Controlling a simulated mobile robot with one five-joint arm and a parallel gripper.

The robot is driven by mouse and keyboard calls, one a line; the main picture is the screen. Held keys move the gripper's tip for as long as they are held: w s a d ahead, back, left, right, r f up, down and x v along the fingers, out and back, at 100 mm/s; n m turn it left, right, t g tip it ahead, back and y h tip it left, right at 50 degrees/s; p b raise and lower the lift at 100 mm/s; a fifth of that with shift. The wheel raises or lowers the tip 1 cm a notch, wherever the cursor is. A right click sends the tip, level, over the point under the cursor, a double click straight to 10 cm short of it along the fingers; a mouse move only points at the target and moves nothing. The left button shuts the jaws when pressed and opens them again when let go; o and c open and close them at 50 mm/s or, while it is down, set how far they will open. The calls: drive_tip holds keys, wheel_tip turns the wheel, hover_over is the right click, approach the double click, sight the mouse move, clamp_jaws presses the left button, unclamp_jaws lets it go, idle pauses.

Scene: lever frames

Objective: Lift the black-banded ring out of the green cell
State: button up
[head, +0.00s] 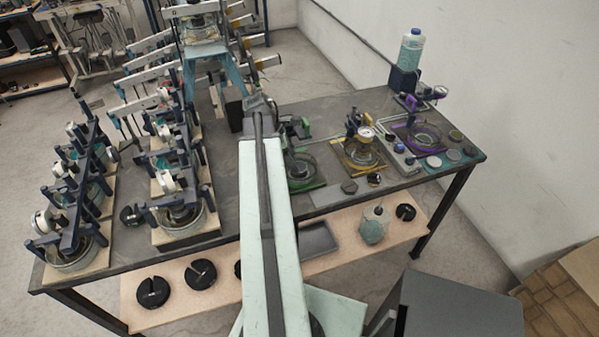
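The green cell (302,172) stands on the dark bench just right of my arm, a round dish on a green-edged base. Dark and green upright parts stand at its back, and my arm hides its left side. I cannot make out a black-banded ring in it at this size. My arm reaches up the middle of the picture, and my gripper (262,104) is at its far end, left of and beyond the green cell. Its fingers are too small and dark to tell open from shut, and I see nothing clearly held.
A yellow cell (361,154) with a dial gauge and a purple cell (424,137) stand to the right. Lever frames (180,205) crowd the left. A bottle (411,50) stands at the back right. Black slotted weights (153,292) lie on the lower shelf.

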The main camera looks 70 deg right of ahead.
drive_tip(key=b+x, duration=0.1)
drive_tip(key=x, duration=0.1)
drive_tip(key=b+x, duration=0.1)
drive_tip(key=shift+w+d+f, duration=0.1)
drive_tip(key=shift+f, duration=0.35)
drive_tip(key=shift+d+f+b, duration=0.1)
drive_tip(key=shift+f+b, duration=0.05)
drive_tip(key=shift+b, duration=0.25)
drive_tip(key=c, duration=1.3)
drive_tip(key=shift+c, duration=0.2)
drive_tip(key=shift+r, duration=0.25)
wheel_tip(320, 180, up, 18)
drive_tip(key=p, duration=1.8)
